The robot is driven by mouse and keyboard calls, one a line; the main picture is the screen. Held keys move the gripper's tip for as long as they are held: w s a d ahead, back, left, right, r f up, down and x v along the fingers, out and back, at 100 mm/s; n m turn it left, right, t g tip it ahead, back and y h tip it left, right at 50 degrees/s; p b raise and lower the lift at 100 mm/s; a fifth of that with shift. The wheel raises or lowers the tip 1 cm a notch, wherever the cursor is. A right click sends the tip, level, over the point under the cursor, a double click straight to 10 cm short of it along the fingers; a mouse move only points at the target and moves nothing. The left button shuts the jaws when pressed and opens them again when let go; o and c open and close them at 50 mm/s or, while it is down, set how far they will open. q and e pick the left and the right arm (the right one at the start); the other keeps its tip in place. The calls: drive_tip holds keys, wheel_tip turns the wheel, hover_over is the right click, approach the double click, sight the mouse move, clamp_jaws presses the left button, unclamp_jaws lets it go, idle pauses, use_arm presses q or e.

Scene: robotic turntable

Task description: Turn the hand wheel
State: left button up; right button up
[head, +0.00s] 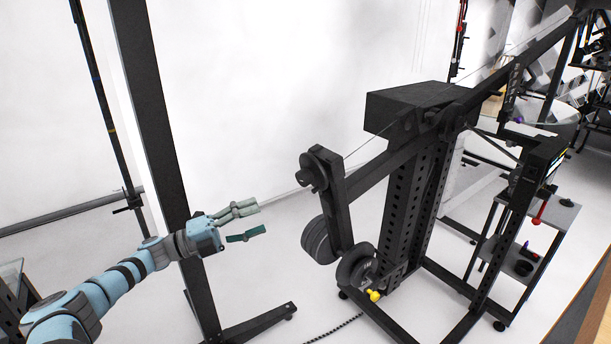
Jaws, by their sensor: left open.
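My left gripper (261,218) is open and empty, with its two teal-green fingers apart and pointing right. It is left of a black machine with a tall perforated column (403,225). Low on the machine is a dark round wheel (352,264) with a yellow knob (374,295) near its lower side. This looks like the hand wheel, though its far side is hidden. A ribbed dark disc or stack of weights (318,240) sits just left of it. The left gripper is clear of both. My right gripper is not in view.
A slanted black post (165,130) stands behind my left arm, its foot (250,325) reaching right across the floor. A pulley arm (335,205) juts from the machine toward the gripper. A shelf stand (525,255) and a red-tipped lever (540,211) are at right.

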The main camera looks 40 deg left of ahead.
use_arm(q)
drive_tip(key=s+d+n+t, duration=0.2)
drive_tip(key=n, duration=0.7)
drive_tip(key=n+t+y+b, duration=0.2)
drive_tip(key=n+t+y, duration=0.15)
drive_tip(key=n, duration=0.85)
approach(300, 179)
drive_tip(key=w, duration=0.1)
drive_tip(key=w+r, duration=0.2)
drive_tip(key=shift+w+d+g, duration=0.2)
drive_tip(key=shift+d+g, duration=0.15)
drive_tip(key=x, duration=0.6)
drive_tip(key=shift+w+d+p, duration=0.1)
drive_tip(key=shift+w+p, duration=0.1)
drive_tip(key=shift+p, duration=0.2)
drive_tip(key=c, duration=1.2)
